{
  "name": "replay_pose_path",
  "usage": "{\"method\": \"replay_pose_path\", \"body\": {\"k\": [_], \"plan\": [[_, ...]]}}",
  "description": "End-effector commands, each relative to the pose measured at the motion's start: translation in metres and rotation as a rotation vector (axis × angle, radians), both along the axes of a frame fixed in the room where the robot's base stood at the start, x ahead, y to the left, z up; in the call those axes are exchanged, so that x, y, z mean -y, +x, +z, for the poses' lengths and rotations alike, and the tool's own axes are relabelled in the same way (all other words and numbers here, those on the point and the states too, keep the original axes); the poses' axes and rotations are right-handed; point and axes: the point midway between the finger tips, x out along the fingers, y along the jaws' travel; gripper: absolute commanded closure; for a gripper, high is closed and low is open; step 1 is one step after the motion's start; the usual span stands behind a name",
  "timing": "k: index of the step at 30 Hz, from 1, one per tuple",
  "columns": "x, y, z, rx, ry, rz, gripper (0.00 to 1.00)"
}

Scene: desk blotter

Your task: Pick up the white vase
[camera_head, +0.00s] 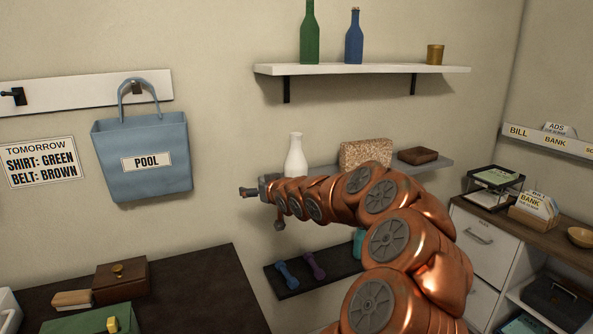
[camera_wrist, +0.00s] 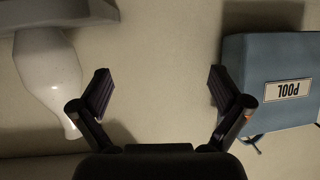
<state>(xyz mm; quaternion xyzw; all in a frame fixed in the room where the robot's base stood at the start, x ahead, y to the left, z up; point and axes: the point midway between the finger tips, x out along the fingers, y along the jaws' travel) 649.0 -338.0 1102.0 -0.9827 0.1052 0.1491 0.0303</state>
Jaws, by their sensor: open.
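The white vase (camera_head: 295,157) stands upright on the grey middle shelf (camera_head: 432,165), towards its left end. Its lower part is hidden behind my arm in the head view. In the wrist view, which is upside down, the vase (camera_wrist: 48,72) lies off to the left, outside the jaws, with its base on the shelf (camera_wrist: 60,12). My gripper (camera_head: 262,207) is near the shelf's left end, left of and lower than the vase in the head view. In the wrist view my gripper (camera_wrist: 160,85) is open, with only bare wall between its fingers.
A blue POOL bag (camera_head: 145,160) hangs left of my gripper. A speckled box (camera_head: 365,152) and a brown tray (camera_head: 418,155) share the vase's shelf. A white shelf (camera_head: 350,69) with bottles is above; a dark shelf (camera_head: 325,278) with dumbbells is below.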

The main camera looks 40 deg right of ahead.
Motion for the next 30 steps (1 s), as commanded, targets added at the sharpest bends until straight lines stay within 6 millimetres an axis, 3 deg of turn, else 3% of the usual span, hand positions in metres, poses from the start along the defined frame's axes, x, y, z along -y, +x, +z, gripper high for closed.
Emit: {"method": "replay_pose_path", "body": {"k": [1,3,6,9,16,30], "plan": [[0.033,-0.002,-0.006,0.050,-0.009,-0.032,0.00],[0.068,-0.006,-0.007,0.119,-0.029,-0.059,0.00],[0.109,-0.017,-0.009,0.196,-0.061,-0.091,0.00],[0.137,-0.029,-0.014,0.243,-0.086,-0.112,0.00],[0.158,-0.037,-0.016,0.285,-0.110,-0.122,0.00],[0.166,-0.010,-0.016,0.284,-0.110,-0.120,0.00]]}}
